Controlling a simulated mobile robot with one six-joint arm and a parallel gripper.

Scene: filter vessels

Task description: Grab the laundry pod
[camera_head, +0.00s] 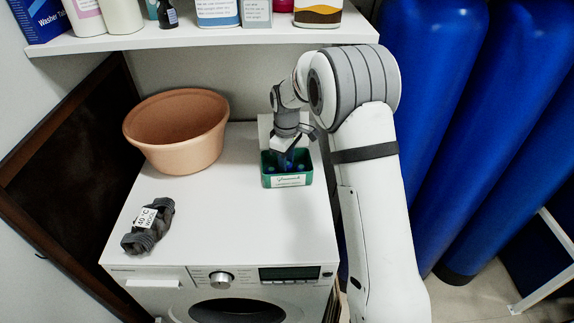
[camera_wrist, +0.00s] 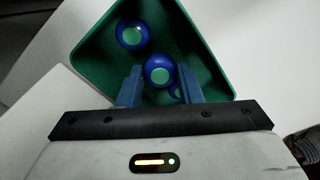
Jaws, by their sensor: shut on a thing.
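A green box (camera_head: 287,182) with a white label stands on the washing machine, and it also shows in the wrist view (camera_wrist: 212,57). Inside it are round blue laundry pods with green centres. One pod (camera_wrist: 159,71) sits between the fingers of my gripper (camera_wrist: 160,82), which is shut on it. Another pod (camera_wrist: 132,35) lies loose in the box, up and to the left of the held one. In the head view my gripper (camera_head: 288,160) reaches down into the box and partly hides the pods.
A white shelf (camera_head: 205,38) with bottles is above. Tall blue vessels (camera_head: 430,110) stand right of my arm. The machine top's front middle is clear.

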